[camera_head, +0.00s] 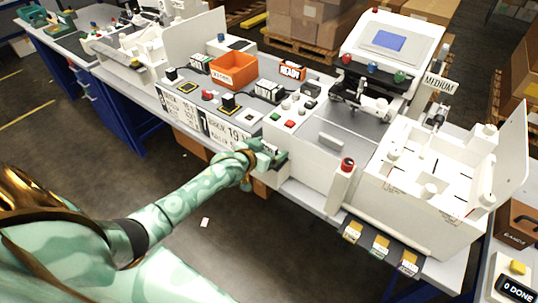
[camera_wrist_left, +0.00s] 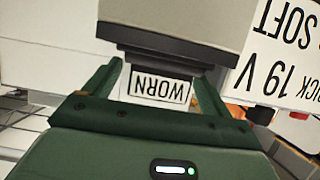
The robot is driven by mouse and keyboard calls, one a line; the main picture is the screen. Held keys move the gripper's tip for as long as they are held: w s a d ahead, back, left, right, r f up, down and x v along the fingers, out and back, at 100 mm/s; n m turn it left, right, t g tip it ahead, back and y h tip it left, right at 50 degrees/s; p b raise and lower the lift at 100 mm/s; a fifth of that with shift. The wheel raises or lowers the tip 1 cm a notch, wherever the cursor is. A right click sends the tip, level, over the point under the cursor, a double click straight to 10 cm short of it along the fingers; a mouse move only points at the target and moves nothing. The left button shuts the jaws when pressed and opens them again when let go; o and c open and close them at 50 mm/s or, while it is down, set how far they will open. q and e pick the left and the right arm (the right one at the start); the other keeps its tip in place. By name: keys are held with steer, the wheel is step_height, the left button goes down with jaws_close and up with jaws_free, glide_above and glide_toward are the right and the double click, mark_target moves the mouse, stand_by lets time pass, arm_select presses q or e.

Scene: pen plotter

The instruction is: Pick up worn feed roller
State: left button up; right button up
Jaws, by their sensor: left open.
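In the left wrist view, a white label (camera_wrist_left: 160,88) reads WORN upside down. It sits at the end of a dark part (camera_wrist_left: 158,62) under a wide grey block (camera_wrist_left: 180,22). I cannot make out a roller shape there. My left gripper (camera_wrist_left: 158,76) is open, its green fingers on either side of the dark part and label; contact is not clear. In the head view, my left gripper (camera_head: 272,156) is at the front side of the white machine bench, below the control buttons, and hides what is between its fingers. My right gripper is not in view.
An orange bin (camera_head: 234,70) and several small devices stand on the bench top behind the gripper. A red-topped post (camera_head: 341,185) and an open white box (camera_head: 425,180) are to the right. A white sign (camera_head: 232,135) is close left of the gripper. Floor in front is mostly clear.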

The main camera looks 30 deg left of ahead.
arm_select(q)
steer(key=shift+r, duration=0.1)
steer(key=shift+c, duration=0.3)
steer(key=c, duration=1)
steer(key=shift+c, duration=0.3)
steer(key=shift+r, duration=0.1)
